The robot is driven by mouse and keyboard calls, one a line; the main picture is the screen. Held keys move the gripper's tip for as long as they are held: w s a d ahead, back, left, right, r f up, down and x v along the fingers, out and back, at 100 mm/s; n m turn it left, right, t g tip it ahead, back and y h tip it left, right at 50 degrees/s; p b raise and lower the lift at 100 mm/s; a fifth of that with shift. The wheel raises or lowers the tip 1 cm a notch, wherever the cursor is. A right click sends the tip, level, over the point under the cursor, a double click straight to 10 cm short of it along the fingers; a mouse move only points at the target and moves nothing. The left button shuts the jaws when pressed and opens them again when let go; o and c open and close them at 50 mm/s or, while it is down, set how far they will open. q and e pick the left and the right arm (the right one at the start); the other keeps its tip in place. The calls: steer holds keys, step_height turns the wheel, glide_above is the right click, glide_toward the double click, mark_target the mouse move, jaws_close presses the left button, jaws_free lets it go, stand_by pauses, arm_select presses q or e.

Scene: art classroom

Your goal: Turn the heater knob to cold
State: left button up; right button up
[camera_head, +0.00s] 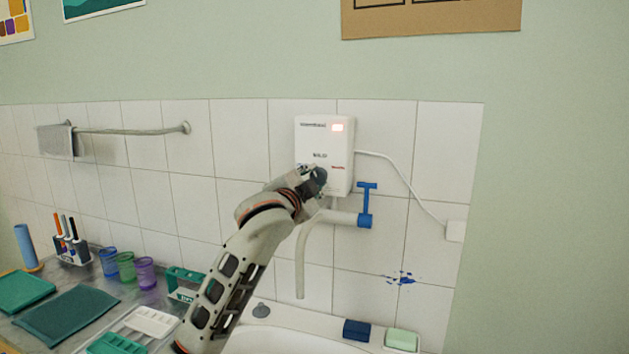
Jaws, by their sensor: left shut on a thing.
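The white heater (310,141) is a box on the tiled wall, with a small red lit display at its upper right. My left gripper (318,179) is at the lower front of the heater, shut on the heater knob. The gripper hides the knob, so I cannot tell which way it points. My right gripper is not in view.
A blue tap handle (366,198) sticks out just right of the gripper, and a pale spout pipe (301,262) hangs below it. A sink (290,341) is underneath. Cups, trays and a pen holder (70,250) crowd the counter at left.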

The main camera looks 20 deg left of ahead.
arm_select(q)
steer(key=n, duration=0.3)
steer(key=shift+n, duration=2.1)
steer(key=o, duration=1.1)
steer(key=s, duration=1.2)
steer(key=shift+a, duration=0.2)
